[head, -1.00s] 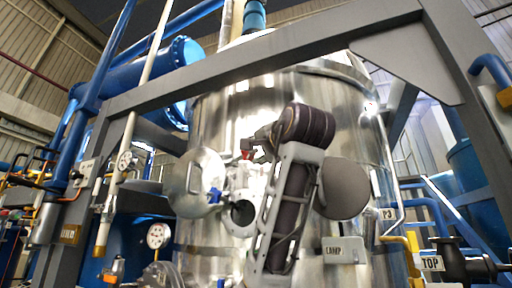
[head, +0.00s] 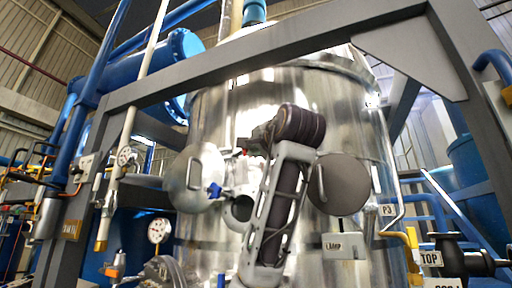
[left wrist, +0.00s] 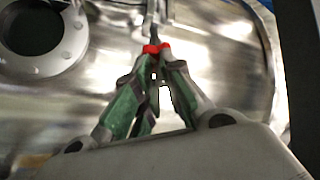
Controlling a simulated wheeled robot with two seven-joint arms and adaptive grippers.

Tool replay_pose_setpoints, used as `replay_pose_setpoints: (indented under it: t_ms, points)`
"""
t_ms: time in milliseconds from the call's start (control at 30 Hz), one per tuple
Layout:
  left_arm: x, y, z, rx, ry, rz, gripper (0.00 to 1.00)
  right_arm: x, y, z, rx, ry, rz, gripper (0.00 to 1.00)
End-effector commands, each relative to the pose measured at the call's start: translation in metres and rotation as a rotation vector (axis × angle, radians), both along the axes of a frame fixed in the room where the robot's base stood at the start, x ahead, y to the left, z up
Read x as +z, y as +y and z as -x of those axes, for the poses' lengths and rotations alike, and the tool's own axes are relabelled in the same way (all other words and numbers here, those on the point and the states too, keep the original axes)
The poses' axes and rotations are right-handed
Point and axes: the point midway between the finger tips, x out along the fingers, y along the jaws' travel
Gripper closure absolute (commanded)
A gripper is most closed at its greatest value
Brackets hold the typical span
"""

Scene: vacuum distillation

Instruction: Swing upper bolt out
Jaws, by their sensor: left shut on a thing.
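The steel vessel (head: 350,110) fills the middle of the head view. A round port (head: 240,208) with a bolted flange is on its front; the port also shows at the upper left of the left wrist view (left wrist: 42,28). My left gripper (head: 245,145) is above the port, close to the vessel. In the left wrist view its fingertips (left wrist: 156,50) are together at a small red piece. A thin dark rod, seemingly the upper bolt (left wrist: 153,20), runs up from there in the picture. My fingers hide part of it. My right gripper is not in view.
A dark round disc (head: 345,185) is right of my arm. A grey frame beam (head: 240,65) crosses above. A LAMP label (head: 346,246) is at lower right.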

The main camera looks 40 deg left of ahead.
Motion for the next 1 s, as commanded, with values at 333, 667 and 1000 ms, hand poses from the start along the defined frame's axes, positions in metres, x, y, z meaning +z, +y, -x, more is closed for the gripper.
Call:
replay_pose_setpoints:
  t_ms: [333,667,1000]
  points:
    - [-0.001,-0.001,-0.002,0.009,0.002,0.002,1.0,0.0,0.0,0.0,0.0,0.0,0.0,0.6]
    - [-0.002,-0.002,-0.014,0.101,0.004,0.004,1.0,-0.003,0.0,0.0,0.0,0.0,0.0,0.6]
    - [-0.001,-0.003,-0.017,0.125,0.002,0.003,1.0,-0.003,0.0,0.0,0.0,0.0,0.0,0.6]
